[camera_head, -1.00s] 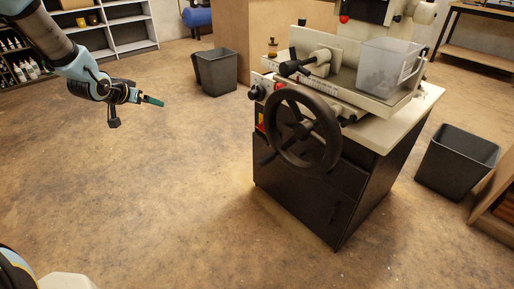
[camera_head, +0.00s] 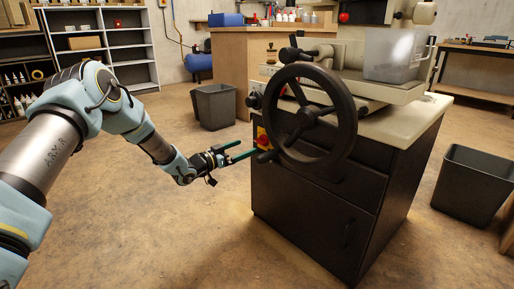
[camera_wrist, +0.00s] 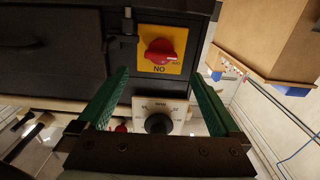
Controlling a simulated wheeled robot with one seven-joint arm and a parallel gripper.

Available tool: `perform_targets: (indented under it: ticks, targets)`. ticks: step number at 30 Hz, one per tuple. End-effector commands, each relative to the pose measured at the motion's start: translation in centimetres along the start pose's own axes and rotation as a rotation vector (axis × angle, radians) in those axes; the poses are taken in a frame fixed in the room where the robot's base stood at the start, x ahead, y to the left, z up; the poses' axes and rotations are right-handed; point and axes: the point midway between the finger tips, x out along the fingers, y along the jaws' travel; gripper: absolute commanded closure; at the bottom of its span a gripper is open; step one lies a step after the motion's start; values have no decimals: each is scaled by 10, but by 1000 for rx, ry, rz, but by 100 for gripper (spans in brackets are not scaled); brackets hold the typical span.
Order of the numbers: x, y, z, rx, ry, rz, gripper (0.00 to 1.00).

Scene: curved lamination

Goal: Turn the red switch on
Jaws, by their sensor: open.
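The red switch (camera_head: 263,141) is a rotary knob on a yellow plate on the front of the dark machine cabinet (camera_head: 310,205), just left of the big black handwheel. In the wrist view the red switch (camera_wrist: 160,52) shows clearly, its handle lying roughly sideways across the plate, with lettering below it. My gripper (camera_head: 244,149) is open, with two green fingers pointing at the switch from the left. The fingers look close to the switch, but contact cannot be told.
The black handwheel (camera_head: 352,125) stands out just right of the switch. A black knob on a pale plate (camera_wrist: 159,123) lies close to the switch. A grey bin (camera_head: 213,106) stands behind the arm, another (camera_head: 470,185) to the right. Floor left of the cabinet is clear.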

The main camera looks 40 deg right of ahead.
Motion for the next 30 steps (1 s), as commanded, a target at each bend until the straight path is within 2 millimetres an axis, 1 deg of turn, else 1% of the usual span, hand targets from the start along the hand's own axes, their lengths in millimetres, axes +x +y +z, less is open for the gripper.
perform_targets:
  ticks: [1, 6, 9, 12, 17, 24, 26, 30]
  targets:
    - [11, 1, 4, 1, 1, 2, 0]
    - [42, 0, 4, 1, 0, 1, 0]
    - [56, 0, 3, 2, 0, 0, 0]
    - [66, 0, 3, 0, -1, -1, 0]
    - [73, 0, 1, 0, -2, -1, 0]
    - [74, -1, 1, -1, -2, -2, 0]
    - [74, -1, 1, -1, -2, -2, 6]
    - [74, -1, 1, 0, -2, -2, 21]
